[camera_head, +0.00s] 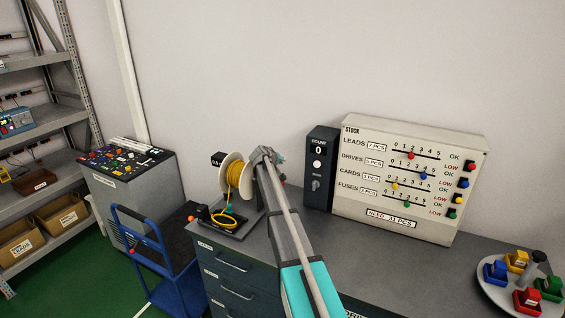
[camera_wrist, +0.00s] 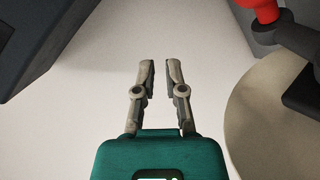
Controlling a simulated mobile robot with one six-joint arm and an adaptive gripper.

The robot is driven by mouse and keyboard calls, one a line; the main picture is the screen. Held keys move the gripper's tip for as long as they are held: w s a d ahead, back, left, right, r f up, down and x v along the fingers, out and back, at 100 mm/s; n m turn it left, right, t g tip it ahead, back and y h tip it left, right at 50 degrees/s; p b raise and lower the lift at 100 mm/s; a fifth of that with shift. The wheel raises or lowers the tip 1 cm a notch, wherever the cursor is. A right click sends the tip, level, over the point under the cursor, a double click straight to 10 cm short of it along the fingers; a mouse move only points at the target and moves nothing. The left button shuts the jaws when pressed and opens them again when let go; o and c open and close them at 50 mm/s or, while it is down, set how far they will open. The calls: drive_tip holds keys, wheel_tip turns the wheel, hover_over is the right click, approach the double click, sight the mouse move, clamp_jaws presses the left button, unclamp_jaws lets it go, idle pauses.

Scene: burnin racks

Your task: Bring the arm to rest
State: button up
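My arm reaches from the bottom of the head view over the drawer bench (camera_head: 350,265), its far end beside a spool of yellow wire (camera_head: 240,176). My gripper (camera_wrist: 160,64) shows in the wrist view with its two fingers a small gap apart and nothing between them. In the head view the arm's end mostly hides the gripper. A pale disc (camera_wrist: 270,115) and a red knob (camera_wrist: 265,10) lie right of the fingers in the wrist view, apart from them.
A dark counter box (camera_head: 319,165) reading 0 and a stock board (camera_head: 408,180) stand right of the arm. A round tray (camera_head: 493,290) with coloured blocks is at the far right. A blue cart (camera_head: 165,265), a control console (camera_head: 130,185) and shelves (camera_head: 40,125) are left.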

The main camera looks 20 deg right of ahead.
drive_tip(key=shift+o, duration=0.8)
drive_tip(key=s+a+f+g+y+b, duration=0.1)
drive_tip(key=s+a+f+g+y, duration=0.1)
drive_tip(key=s+a, duration=0.8)
drive_tip(key=s+a+f+g+y, duration=0.2)
drive_tip(key=s+a+f+y, duration=0.2)
drive_tip(key=s+a, duration=0.7)
drive_tip(key=s+a+f+g+y+b, duration=0.1)
drive_tip(key=s+a+f, duration=0.4)
drive_tip(key=s, duration=2)
drive_tip(key=a+g+y, duration=0.1)
drive_tip(key=a+y, duration=0.1)
drive_tip(key=a, duration=0.4)
drive_tip(key=shift+s+f+n+g+y+b, duration=0.2)
drive_tip(key=shift+f+n+g+y+b, duration=0.1)
drive_tip(key=shift+g+b, duration=0.1)
drive_tip(key=o, duration=0.4)
drive_tip(key=shift+w, duration=0.1)
drive_tip(key=shift+c, duration=0.7)
drive_tip(key=shift+d, duration=0.1)
